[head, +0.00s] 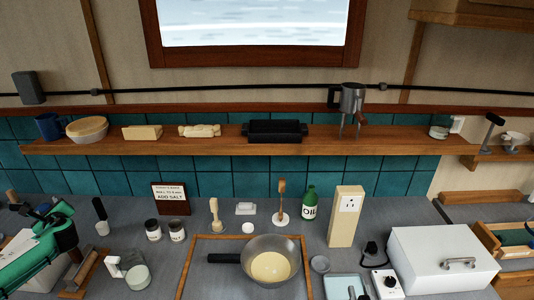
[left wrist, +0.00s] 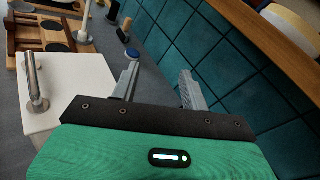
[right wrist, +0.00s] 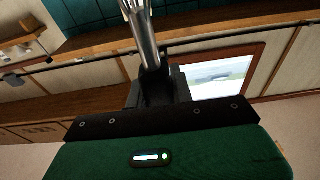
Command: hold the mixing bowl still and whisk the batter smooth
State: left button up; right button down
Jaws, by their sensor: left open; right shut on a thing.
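The mixing bowl (head: 291,249) is grey metal with a dark handle pointing left. It stands on the counter inside a wooden frame and holds pale yellow batter (head: 270,266). My left gripper (head: 36,207) is open and empty at the far left of the head view, well away from the bowl. Its two spread fingers show in the left wrist view (left wrist: 158,82). My right gripper (right wrist: 153,88) is outside the head view. In the right wrist view it is shut on a shiny steel tool (right wrist: 142,32) that looks like the whisk; its far end is cut off.
Jars (head: 153,230), a green oil bottle (head: 309,204) and a wooden socket block (head: 346,216) stand behind the bowl. A white box (head: 440,258) is at right. A glass cup (head: 134,274) is between my left gripper and the bowl. A loaded shelf (head: 225,143) runs above.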

pick_arm(q)
jog(key=s+d+f+m+t+h, duration=0.2)
jog(key=s+d+f+m+h, duration=0.15)
jog(key=d+m, duration=1.1)
jog(key=s+d+f+m+t+h, duration=0.25)
jog(key=d+f+m+h, duration=0.35)
jog(key=d, duration=1.6)
jog(key=s+d+f+m+t+h, duration=0.3)
jog(key=d+m, duration=0.8)
jog(key=d, duration=0.7)
send_near(224, 262)
jog(key=w, duration=0.2)
jog(key=shift+w+f, duration=0.15)
jog(key=shift+w, duration=0.2)
jog(key=w, duration=0.7)
jog(key=shift+w+a, duration=0.15)
jog(key=shift+w, duration=0.1)
